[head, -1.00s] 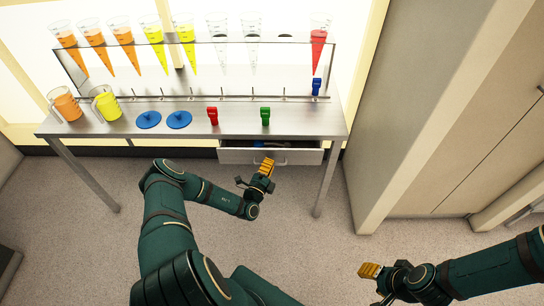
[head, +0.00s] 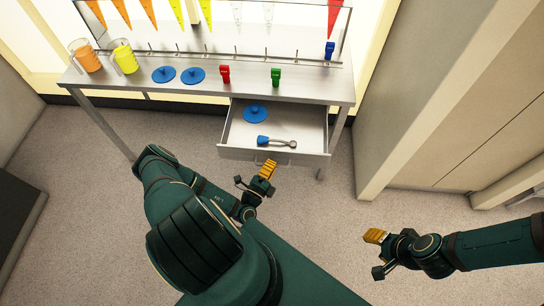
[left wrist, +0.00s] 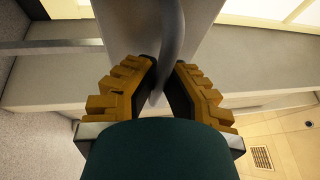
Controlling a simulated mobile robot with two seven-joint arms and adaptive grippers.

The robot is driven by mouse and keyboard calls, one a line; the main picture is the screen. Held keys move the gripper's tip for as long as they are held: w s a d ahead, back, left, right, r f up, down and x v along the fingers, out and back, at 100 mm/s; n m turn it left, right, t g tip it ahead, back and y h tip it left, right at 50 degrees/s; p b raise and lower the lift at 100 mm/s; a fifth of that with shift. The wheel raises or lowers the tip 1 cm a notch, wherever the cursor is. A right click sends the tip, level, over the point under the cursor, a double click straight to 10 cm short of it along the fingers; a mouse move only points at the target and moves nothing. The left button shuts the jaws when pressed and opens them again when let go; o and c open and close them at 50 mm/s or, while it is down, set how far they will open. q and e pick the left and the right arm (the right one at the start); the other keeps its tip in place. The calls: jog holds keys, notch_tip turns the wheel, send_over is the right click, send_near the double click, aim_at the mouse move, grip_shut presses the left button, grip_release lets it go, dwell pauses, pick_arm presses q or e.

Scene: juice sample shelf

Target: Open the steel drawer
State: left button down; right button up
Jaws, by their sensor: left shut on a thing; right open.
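The steel drawer (head: 240,153) under the steel table is pulled well out in the head view. A blue round lid (head: 255,114) and a blue-handled tool (head: 275,142) lie inside it. My left gripper (head: 268,170) is at the drawer's front, at its handle. In the left wrist view the gripper's yellow fingers (left wrist: 165,90) are closed around the grey curved handle (left wrist: 170,45). My right gripper (head: 376,238) is open and empty, over the floor at the lower right, away from the drawer.
The steel table (head: 130,85) holds an orange jug (head: 86,58), a yellow jug (head: 125,60), two blue lids (head: 192,75), a red clip (head: 225,75) and a green clip (head: 276,78). Coloured cones hang in the rack behind. A pale cabinet (head: 430,100) stands at the right.

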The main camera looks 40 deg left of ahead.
pick_arm(q)
jog(key=shift+s+d, duration=0.15)
jog(key=shift+s, duration=0.05)
jog(key=c, duration=1)
grip_release()
jog(key=v, duration=1.2)
jog(key=shift+w+r, duration=0.1)
